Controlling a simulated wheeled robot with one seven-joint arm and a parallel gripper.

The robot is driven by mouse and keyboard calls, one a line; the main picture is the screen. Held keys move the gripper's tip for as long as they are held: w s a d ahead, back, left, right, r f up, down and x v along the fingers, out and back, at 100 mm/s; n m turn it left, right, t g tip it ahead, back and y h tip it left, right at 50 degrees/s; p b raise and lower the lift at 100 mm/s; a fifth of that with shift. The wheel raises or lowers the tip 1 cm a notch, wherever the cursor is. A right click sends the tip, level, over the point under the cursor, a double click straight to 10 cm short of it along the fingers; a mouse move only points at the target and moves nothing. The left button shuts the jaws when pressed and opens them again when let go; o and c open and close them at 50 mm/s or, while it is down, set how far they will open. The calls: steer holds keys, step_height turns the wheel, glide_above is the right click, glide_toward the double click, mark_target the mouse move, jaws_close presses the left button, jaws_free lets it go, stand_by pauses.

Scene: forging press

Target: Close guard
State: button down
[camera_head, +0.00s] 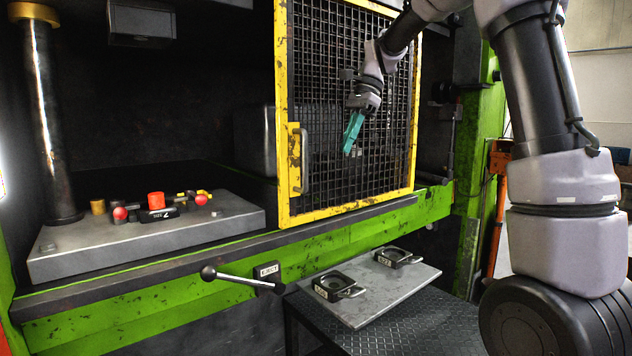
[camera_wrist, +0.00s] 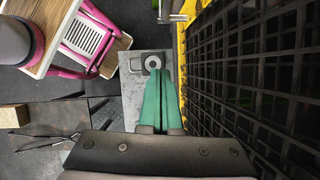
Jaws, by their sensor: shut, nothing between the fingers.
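The guard (camera_head: 350,135) is a black mesh panel in a worn yellow frame, standing across the right part of the press opening. The left part of the opening is uncovered. A grey upright handle (camera_head: 304,160) sits on a yellow plate at the guard's left edge. My gripper (camera_head: 347,152) has teal fingers, shut and empty, in front of the mesh and to the right of the handle. In the wrist view the fingers (camera_wrist: 162,85) point along the guard, with the mesh (camera_wrist: 260,80) on the right. I cannot tell whether they touch the mesh.
A grey die block (camera_head: 150,235) with a red-hot piece (camera_head: 156,200) lies in the uncovered left part. A lever with a black knob (camera_head: 240,279) sticks out below the front rail. A metal plate (camera_head: 370,295) with two handled dies lies below the guard.

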steer(key=s+a+f, duration=0.2)
steer(key=a+f, duration=0.6)
steer(key=f, duration=0.1)
steer(key=shift+s, duration=0.35)
steer(key=shift+s+a, duration=0.1)
